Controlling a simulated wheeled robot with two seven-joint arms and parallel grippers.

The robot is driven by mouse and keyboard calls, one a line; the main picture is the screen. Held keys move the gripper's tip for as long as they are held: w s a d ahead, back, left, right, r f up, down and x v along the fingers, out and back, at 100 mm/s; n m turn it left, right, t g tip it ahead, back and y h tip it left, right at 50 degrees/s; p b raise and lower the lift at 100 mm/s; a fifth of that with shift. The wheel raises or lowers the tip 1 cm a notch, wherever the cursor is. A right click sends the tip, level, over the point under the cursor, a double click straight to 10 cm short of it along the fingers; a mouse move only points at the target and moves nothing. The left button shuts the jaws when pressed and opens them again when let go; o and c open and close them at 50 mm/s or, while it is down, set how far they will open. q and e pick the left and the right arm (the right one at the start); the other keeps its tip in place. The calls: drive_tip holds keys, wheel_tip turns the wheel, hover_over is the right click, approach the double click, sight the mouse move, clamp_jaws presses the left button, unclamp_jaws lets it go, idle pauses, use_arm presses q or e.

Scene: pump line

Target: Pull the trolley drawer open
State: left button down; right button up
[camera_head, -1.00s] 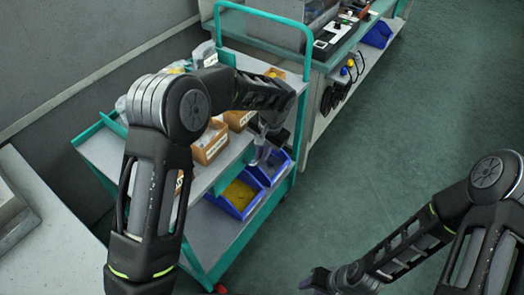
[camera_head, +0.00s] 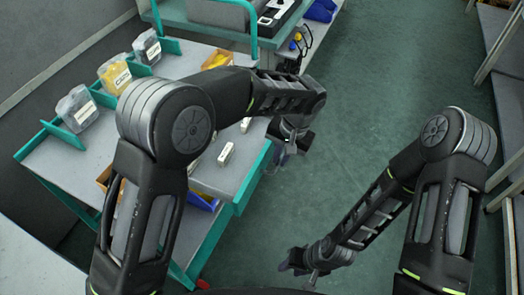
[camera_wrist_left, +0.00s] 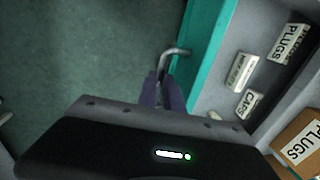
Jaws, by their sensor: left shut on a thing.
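A metal bar handle (camera_wrist_left: 175,51) sticks out from the teal front. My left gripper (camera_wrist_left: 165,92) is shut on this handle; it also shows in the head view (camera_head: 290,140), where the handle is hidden. My right gripper (camera_head: 297,264) hangs over the floor, apart from the trolley; its jaws are too small to read.
Clear tubs with labels (camera_head: 115,75) stand on the trolley top. Part of a blue bin (camera_head: 203,201) shows below. A workbench (camera_head: 190,12) stands beyond the trolley. Shelving (camera_head: 508,60) is at the right. Green floor (camera_head: 385,85) is free between.

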use_arm(q)
drive_tip(key=shift+s+d, duration=0.3)
drive_tip(key=shift+d, duration=0.55)
drive_tip(key=c, duration=1.8)
unclamp_jaws()
drive_tip(key=shift+o, duration=0.2)
wheel_tip(320, 180, up, 8)
drive_tip(key=d, duration=0.1)
drive_tip(key=shift+s, duration=0.25)
drive_tip(key=shift+d+f, duration=0.15)
